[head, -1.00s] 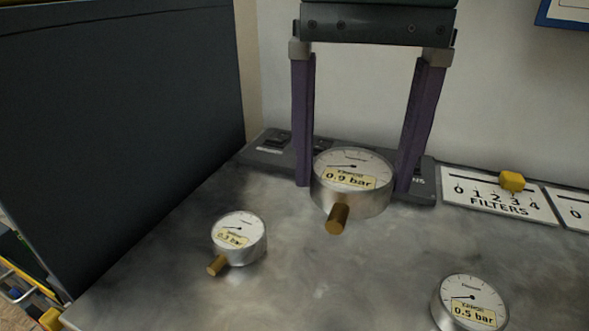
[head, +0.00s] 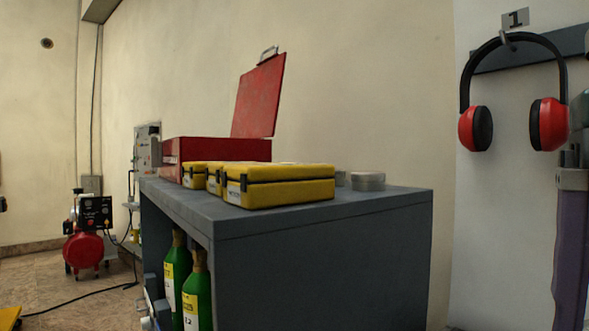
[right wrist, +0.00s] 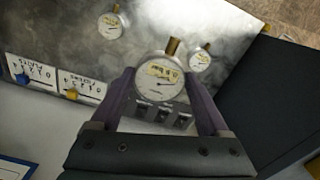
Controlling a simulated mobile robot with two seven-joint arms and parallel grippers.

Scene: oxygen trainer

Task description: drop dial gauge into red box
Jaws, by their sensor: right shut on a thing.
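The dial gauge (right wrist: 158,85), round and silver with a white face, a yellow label and a brass stem, is between the purple fingers of my right gripper (right wrist: 159,80) in the right wrist view. That gripper is shut on it. In the head view only one purple finger shows at the right edge, and the gauge is out of frame. The red box (head: 215,150) stands on a grey bench at centre left in the head view. Its red lid (head: 258,97) is raised. The box's inside is hidden. My left gripper is not in view.
Yellow cases (head: 287,186) stand in front of the red box on the bench (head: 310,222). Round grey tins (head: 368,181) sit to their right. Green bottles (head: 196,292) stand below. Red ear muffs (head: 547,124) hang at right. Two other gauges (right wrist: 111,25) (right wrist: 200,57) lie on the metal table.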

